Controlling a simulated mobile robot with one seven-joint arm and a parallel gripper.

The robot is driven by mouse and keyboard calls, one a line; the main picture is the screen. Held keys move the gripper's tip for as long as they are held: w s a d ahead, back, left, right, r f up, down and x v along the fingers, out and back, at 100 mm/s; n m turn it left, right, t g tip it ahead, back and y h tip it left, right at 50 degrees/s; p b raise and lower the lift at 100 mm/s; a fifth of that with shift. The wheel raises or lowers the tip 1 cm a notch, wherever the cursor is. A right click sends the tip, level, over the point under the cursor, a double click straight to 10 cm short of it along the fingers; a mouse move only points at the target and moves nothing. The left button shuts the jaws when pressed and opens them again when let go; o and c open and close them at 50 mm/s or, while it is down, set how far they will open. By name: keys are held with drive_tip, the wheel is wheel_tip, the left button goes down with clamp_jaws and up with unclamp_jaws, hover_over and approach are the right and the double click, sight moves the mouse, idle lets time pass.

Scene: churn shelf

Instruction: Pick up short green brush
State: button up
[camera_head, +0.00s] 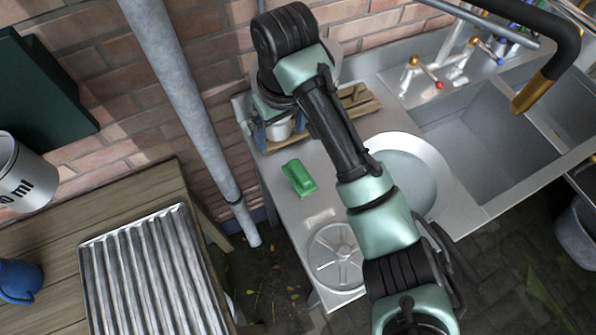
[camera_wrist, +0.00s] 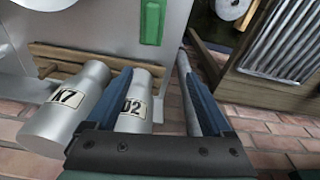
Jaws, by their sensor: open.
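The short green brush (camera_head: 299,178) lies on the metal counter, left of my arm in the head view. It also shows at the top middle of the wrist view (camera_wrist: 152,20), partly cut off by the frame edge. My gripper (camera_wrist: 157,78) is open, with its two blue fingers spread apart and the brush beyond their tips. In the head view my gripper (camera_head: 279,136) hangs near the wall end of the counter, behind the brush and apart from it. My wrist partly hides it there.
A metal canister labelled 2 (camera_wrist: 134,105) shows between my fingers; whether they touch is unclear. Another, labelled 7 (camera_wrist: 70,108), stands beside it. A round basin (camera_head: 436,160) and a drain disc (camera_head: 335,256) are on the counter (camera_head: 290,215). A pipe (camera_head: 185,95) rises at left.

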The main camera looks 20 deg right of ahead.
sight(300, 171)
drive_tip(key=shift+g, duration=0.8)
drive_tip(key=s+d+f+b, duration=0.1)
drive_tip(key=f, duration=0.1)
drive_tip(key=s+f+b, duration=0.1)
drive_tip(key=f+b, duration=0.1)
drive_tip(key=f, duration=0.1)
drive_tip(key=s+d+f+b, duration=0.1)
drive_tip(key=f+b, duration=0.1)
drive_tip(key=f, duration=0.1)
drive_tip(key=shift+d+f, duration=0.25)
drive_tip(key=shift+d, duration=0.1)
drive_tip(key=shift+w+a+f+b, duration=0.1)
drive_tip(key=shift+f+b, duration=0.65)
drive_tip(key=shift+f, duration=0.7)
drive_tip(key=shift+w+f+b, duration=0.1)
drive_tip(key=shift+f+b, duration=0.6)
drive_tip(key=shift+f, duration=0.75)
clamp_jaws()
drive_tip(key=shift+r+p, duration=2.9)
drive_tip(key=shift+r, duration=2.15)
